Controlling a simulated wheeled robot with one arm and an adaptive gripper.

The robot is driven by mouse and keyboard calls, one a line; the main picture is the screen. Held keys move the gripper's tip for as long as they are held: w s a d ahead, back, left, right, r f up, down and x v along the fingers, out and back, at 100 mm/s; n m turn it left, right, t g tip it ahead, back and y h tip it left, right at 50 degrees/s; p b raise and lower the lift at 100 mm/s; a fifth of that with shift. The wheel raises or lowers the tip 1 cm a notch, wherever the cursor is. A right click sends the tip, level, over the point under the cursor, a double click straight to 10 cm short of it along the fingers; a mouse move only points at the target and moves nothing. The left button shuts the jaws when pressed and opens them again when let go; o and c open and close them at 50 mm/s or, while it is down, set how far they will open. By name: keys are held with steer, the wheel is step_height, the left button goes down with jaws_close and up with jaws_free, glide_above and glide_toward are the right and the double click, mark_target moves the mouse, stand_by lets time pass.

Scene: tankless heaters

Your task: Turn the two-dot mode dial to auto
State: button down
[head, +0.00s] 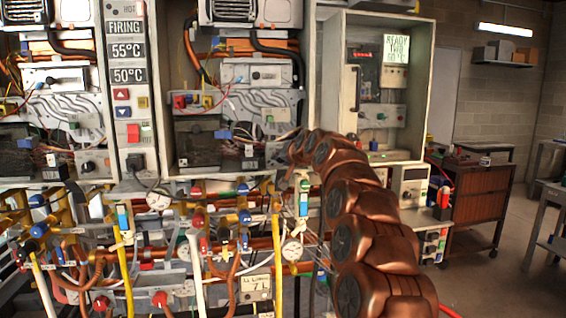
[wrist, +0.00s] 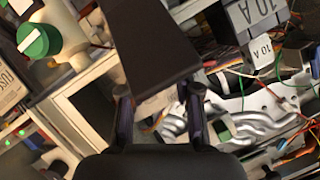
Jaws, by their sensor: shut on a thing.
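My gripper (wrist: 159,90) shows from behind in the wrist view, with one finger on each side of the near end of a dark block (wrist: 132,38). It is shut on this block. I cannot tell whether the block is the mode dial, and no two-dot mark or auto mark is readable. In the head view my copper-coloured arm reaches to the lower right of the middle heater (head: 238,130). There the arm hides the gripper's grip. A similar dark knob (head: 88,166) is on the left heater.
A green knob (wrist: 38,40) stands at upper left in the wrist view. Loose wires (wrist: 265,85) run at the right. Pipes and valves (head: 200,240) crowd the space below the heaters. The right heater (head: 385,90) has a lit display. Open floor (head: 490,275) is at the right.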

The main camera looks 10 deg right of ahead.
steer(key=shift+n+h+b, duration=0.35)
steer(key=shift+n+h, duration=0.15)
steer(key=shift+n, duration=0.3)
steer(key=shift+n+h, duration=0.3)
steer(key=shift+n, duration=0.2)
steer(key=shift+r, duration=0.1)
steer(key=shift+a, duration=0.1)
steer(key=c, duration=1.1)
jaws_free()
steer(key=v, duration=1.2)
